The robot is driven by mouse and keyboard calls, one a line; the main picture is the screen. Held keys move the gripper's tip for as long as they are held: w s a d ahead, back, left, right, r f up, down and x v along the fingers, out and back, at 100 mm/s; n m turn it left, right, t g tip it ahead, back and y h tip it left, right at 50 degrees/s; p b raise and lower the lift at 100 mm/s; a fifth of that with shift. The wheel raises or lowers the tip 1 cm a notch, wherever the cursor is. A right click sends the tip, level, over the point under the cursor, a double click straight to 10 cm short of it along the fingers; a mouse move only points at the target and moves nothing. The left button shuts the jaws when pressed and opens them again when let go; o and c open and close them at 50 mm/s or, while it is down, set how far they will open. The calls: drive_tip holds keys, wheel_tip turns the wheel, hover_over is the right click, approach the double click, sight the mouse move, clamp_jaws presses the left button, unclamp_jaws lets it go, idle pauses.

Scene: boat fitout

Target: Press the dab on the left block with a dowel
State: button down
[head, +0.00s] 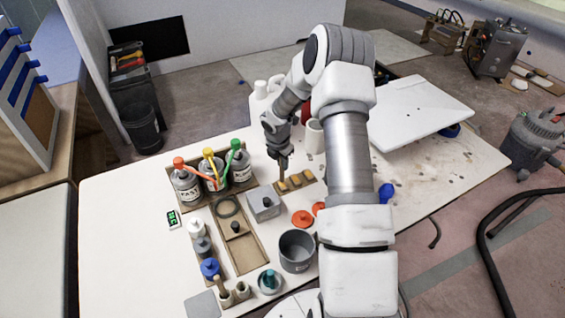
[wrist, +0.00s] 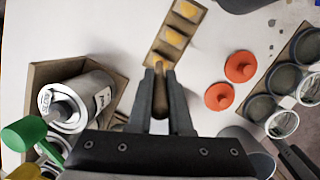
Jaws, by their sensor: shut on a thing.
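A wooden strip with a row of small blocks (head: 296,182) lies on the white table in the head view. In the wrist view, yellow-orange dabs (wrist: 176,37) show on its blocks. My gripper (head: 283,156) points down above the strip's left end and is shut on a wooden dowel (head: 282,171). The dowel also shows between the fingers in the wrist view (wrist: 160,95). Its lower end is at the left block, but I cannot tell whether it touches the dab. The fingers and dowel partly hide that block.
Left of the strip stand a grey box (head: 263,205) and bottles with red, yellow and green tops (head: 213,170). Orange lids (head: 302,218) and a grey pot (head: 297,251) are in front. A white panel (head: 420,112) lies at the back right.

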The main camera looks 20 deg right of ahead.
drive_tip(key=shift+f+b, duration=0.35)
drive_tip(key=shift+f, duration=0.3)
idle(1.2)
wheel_tip(320, 180, up, 7)
drive_tip(key=p, duration=0.6)
